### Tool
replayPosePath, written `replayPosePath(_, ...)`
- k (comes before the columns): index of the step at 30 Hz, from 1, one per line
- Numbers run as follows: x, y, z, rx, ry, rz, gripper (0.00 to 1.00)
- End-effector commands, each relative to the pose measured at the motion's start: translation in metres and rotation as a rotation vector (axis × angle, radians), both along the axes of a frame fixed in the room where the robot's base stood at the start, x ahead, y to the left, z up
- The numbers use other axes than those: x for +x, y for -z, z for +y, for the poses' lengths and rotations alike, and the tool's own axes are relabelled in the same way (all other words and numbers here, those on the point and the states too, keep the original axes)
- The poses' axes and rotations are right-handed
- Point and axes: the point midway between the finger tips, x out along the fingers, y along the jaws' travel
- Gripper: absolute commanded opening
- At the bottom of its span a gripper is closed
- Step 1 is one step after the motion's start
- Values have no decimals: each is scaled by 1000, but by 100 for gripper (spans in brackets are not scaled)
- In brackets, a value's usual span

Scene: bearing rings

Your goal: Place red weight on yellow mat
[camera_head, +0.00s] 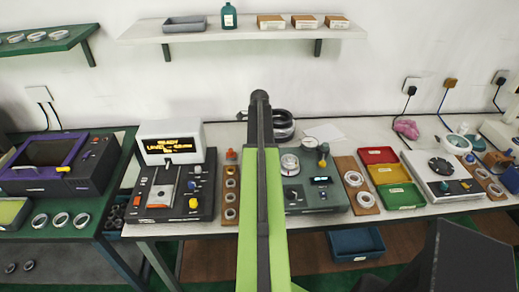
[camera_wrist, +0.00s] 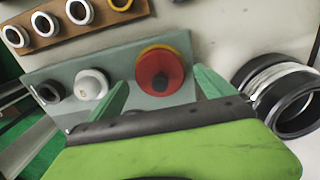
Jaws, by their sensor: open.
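Nothing shows between the fingertips as held. In the head view my green arm covers the middle of the bench, and I cannot make out the fingers or the red piece there.
A white knob (camera_wrist: 92,84) and a dark knob (camera_wrist: 47,92) stand on the plate. A wooden board with rings (camera_wrist: 75,25) lies beyond. Large black rings (camera_wrist: 285,97) are at the right. In the head view, red, yellow and green trays (camera_head: 383,172) lie right of my arm.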

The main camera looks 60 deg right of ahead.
Motion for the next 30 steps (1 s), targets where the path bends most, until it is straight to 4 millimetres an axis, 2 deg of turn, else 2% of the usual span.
replayPosePath(1, 0, -20, 0, 0, 0, 0, 94)
replayPosePath(9, 0, -81, 0, 0, 0, 0, 94)
replayPosePath(12, 0, -97, 0, 0, -1, 0, 94)
replayPosePath(16, 0, -105, 0, 0, -1, 0, 94)
replayPosePath(30, 0, -102, 0, 0, -1, 0, 94)
